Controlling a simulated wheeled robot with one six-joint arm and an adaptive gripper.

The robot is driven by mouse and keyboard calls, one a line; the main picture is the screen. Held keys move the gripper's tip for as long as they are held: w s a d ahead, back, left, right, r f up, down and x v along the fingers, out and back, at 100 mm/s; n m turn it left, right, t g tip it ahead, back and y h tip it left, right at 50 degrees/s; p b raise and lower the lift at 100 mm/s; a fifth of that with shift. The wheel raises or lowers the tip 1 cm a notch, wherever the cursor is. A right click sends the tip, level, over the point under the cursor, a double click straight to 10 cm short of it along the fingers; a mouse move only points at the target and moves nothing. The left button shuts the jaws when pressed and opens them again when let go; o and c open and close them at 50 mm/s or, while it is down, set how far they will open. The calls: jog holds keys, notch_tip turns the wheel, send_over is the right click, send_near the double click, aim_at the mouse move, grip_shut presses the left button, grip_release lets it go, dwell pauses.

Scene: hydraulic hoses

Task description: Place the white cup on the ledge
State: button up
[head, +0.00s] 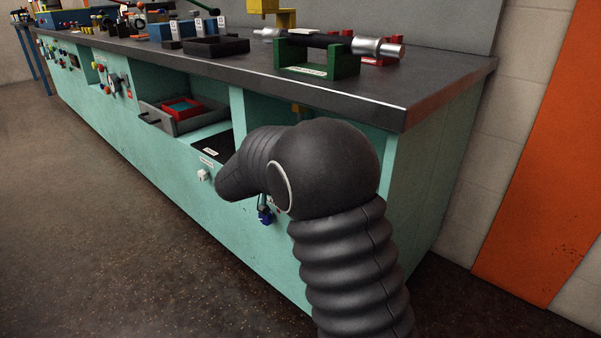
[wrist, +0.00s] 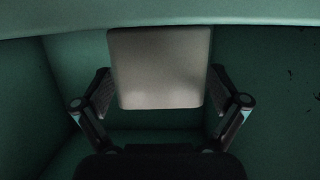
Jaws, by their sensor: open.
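In the wrist view my gripper (wrist: 160,89) is open, with one finger on each side of a pale, squarish, slightly tapered thing. This may be the white cup (wrist: 160,68), but its shape does not settle it. It lies between the fingers, close to both, and I cannot tell whether either finger touches it. Its upper end meets a pale green edge (wrist: 160,17). In the head view my dark arm hides the gripper and this thing. No ledge can be made out for certain.
The long green workbench (head: 130,105) has a dark top holding a green stand with a metal cylinder (head: 318,58) and a black tray (head: 215,46). An open drawer (head: 185,122) with a red box juts from its front. The floor at left is clear.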

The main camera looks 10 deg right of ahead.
jog(key=p+v, duration=0.2)
jog(key=v, duration=0.9)
notch_tip(320, 180, up, 11)
jog(key=w+n+t+y, duration=0.2)
jog(key=n+t+y, duration=0.2)
jog(key=t+y, duration=0.25)
jog(key=s+a+r+n+y, duration=0.2)
jog(key=s+r+n+y, duration=0.15)
jog(key=s+y, duration=0.35)
jog(key=s+d+f+n+g, duration=0.1)
jog(key=s+d+f+g, duration=0.2)
jog(key=s, duration=0.6)
jog(key=s+d+f+n+g+h, duration=0.1)
jog(key=s+d+f+g, duration=0.2)
jog(key=s+f, duration=0.3)
jog(key=s+d+f+n+g, duration=0.1)
jog(key=s+d+f+g, duration=0.2)
jog(key=s, duration=1.1)
notch_tip(320, 180, down, 2)
jog(key=shift+d+h, duration=0.35)
jog(key=shift+d, duration=0.6)
jog(key=shift+g, duration=0.25)
